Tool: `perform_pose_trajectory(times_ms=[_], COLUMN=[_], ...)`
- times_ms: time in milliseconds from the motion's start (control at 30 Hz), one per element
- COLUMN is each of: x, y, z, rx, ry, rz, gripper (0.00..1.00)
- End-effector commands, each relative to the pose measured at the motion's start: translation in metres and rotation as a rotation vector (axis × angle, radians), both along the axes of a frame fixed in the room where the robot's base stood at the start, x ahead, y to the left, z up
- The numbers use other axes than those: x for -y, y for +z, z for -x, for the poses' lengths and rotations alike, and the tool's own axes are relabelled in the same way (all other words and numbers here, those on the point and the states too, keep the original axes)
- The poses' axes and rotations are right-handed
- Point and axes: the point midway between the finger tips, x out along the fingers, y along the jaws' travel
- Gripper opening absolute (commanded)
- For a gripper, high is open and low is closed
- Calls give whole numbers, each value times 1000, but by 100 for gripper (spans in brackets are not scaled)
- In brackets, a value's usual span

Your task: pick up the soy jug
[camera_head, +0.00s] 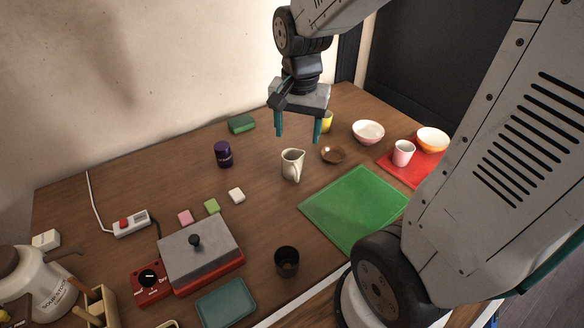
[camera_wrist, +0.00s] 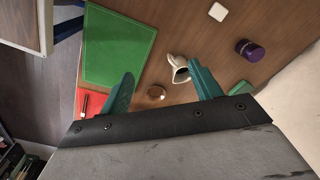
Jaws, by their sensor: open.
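The soy jug is most likely the small cream pitcher (camera_head: 292,165) with a handle and spout, standing upright in the middle of the wooden table; I can read no label on it.
A brown saucer (camera_head: 333,155) lies right of the pitcher, with a yellow cup (camera_head: 327,122) behind. A purple jar (camera_head: 223,154) stands left. A green mat (camera_head: 350,212) lies front right. Bowls and a pink cup (camera_head: 403,153) stand farther right. A hot plate (camera_head: 202,250) is front left.

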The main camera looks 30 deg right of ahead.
Motion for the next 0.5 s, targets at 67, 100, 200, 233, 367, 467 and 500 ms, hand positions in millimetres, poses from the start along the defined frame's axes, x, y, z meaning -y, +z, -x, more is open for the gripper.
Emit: perform_pose_trajectory(times_ms=[67,100,200,233,367,467,500], x=[12,18,33,37,51,58,59], y=[-31,-46,-85,-96,-140,-161,-166], z=[-24,-35,-59,-64,-82,-88,-90], rx=[-22,-26,-37,-40,-47,-50,-49], ry=[-150,-228,-413,-463,-650,-738,-761], rz=[-9,-13,-20,-22,-27,-29,-30], gripper=[64,64,64,64,64,64,64])
